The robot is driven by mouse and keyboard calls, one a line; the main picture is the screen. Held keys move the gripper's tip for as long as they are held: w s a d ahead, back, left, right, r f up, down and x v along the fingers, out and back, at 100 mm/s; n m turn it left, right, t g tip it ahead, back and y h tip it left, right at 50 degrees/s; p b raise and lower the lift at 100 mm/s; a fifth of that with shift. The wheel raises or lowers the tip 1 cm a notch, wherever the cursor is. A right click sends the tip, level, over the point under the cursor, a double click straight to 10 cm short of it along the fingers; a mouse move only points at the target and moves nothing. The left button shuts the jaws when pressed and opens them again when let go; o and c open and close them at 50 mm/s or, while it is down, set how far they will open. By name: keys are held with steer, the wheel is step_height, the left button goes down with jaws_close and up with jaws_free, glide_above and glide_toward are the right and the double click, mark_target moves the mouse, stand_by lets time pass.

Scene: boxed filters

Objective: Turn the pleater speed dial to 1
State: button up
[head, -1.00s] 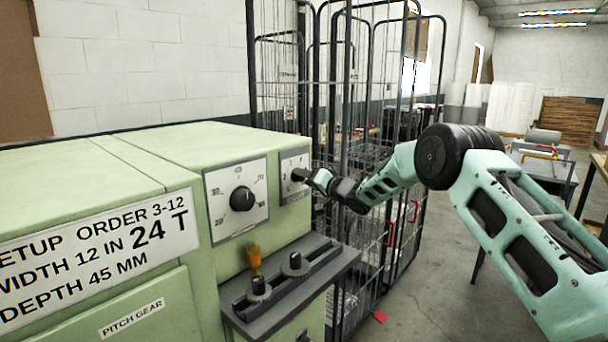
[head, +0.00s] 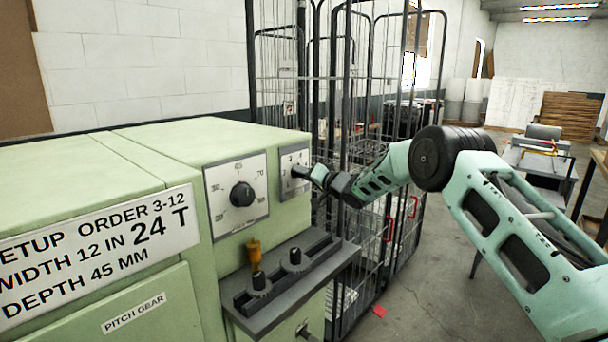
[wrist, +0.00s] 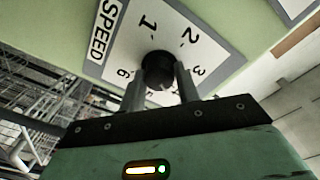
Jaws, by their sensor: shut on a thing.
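The speed dial is a black round knob (wrist: 158,68) on a white plate with numbers and the word SPEED, seen in the wrist view. My gripper (wrist: 160,85) has one finger on each side of the knob and is shut on it. The 1 and 2 are printed on the plate beyond the knob, the 3 to the right and the 6 to the left. I cannot make out the knob's pointer. In the head view the dial plate (head: 292,160) is on the green machine's front, and my gripper (head: 304,172) reaches it from the right, hiding the knob.
A second, larger dial (head: 242,194) with bigger numbers is left of the speed dial. Tall wire cages (head: 345,120) stand close behind my gripper.

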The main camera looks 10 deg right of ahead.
steer(key=shift+b, duration=0.3)
steer(key=shift+a+r+n+g+y+b, duration=0.1)
steer(key=shift+n+g+y+b, duration=0.2)
steer(key=shift+n+b, duration=4.5)
steer(key=shift+d+n+g+y+b, duration=0.1)
steer(key=shift+n+y+b, duration=0.35)
steer(key=shift+n+b, duration=4.3)
steer(key=shift+a+r+n+g+y+b, duration=0.1)
steer(key=shift+n+g+y+b, duration=0.2)
steer(key=shift+n+b, duration=4.5)
steer(key=n+p, duration=0.4)
steer(key=n, duration=0.1)
steer(key=shift+p, duration=0.35)
